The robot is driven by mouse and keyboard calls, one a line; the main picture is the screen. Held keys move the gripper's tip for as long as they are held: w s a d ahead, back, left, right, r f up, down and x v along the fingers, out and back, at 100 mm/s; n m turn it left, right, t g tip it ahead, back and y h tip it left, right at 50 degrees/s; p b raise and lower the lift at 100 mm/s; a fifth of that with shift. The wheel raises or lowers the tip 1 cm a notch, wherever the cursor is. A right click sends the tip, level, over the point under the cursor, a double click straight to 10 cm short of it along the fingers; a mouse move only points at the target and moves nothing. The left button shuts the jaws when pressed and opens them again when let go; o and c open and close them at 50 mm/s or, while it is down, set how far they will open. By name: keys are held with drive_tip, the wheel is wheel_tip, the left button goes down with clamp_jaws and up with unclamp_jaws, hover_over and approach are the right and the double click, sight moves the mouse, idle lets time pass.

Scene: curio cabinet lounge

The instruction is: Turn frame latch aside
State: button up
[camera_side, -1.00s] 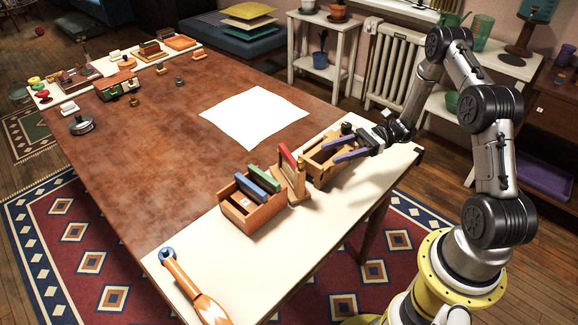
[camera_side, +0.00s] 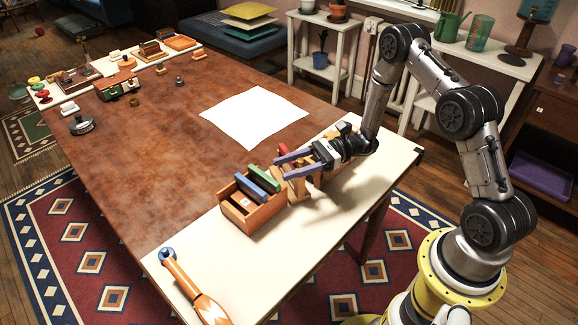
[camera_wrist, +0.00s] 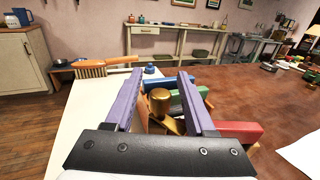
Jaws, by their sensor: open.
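My gripper (camera_side: 281,167) is open, with its two purple fingers over the small wooden frame (camera_side: 299,190) on the cream strip of the table. In the wrist view the open fingers (camera_wrist: 159,77) have a brass knob (camera_wrist: 159,102) between them, apparently on the frame; I cannot tell whether either finger touches it. I cannot be sure which part is the latch. A red bar (camera_wrist: 238,131) shows beside the right finger in the wrist view. The fingers and palm hide part of the frame.
A wooden box (camera_side: 249,218) with blue and green bars adjoins the frame. A wooden-handled tool (camera_side: 195,290) lies near the front edge. White paper (camera_side: 254,116) lies on the brown tabletop (camera_side: 150,160), whose middle is mostly clear.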

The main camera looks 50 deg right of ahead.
drive_tip(key=shift+a, duration=0.1)
clamp_jaws()
drive_tip(key=shift+m+t, duration=0.3)
drive_tip(key=shift+t, duration=0.2)
drive_tip(key=shift+w+d+m+t+h, duration=0.3)
drive_tip(key=shift+d+m+t+h, duration=0.05)
drive_tip(key=shift+m+t+h, duration=1.4)
drive_tip(key=shift+w+d+m+t+h, duration=0.35)
drive_tip(key=shift+m+t+h, duration=1.15)
drive_tip(key=shift+h, duration=0.5)
drive_tip(key=shift+w+d+m+t+h, duration=0.3)
drive_tip(key=shift+m+t+h, duration=1.3)
drive_tip(key=shift+h, duration=0.25)
unclamp_jaws()
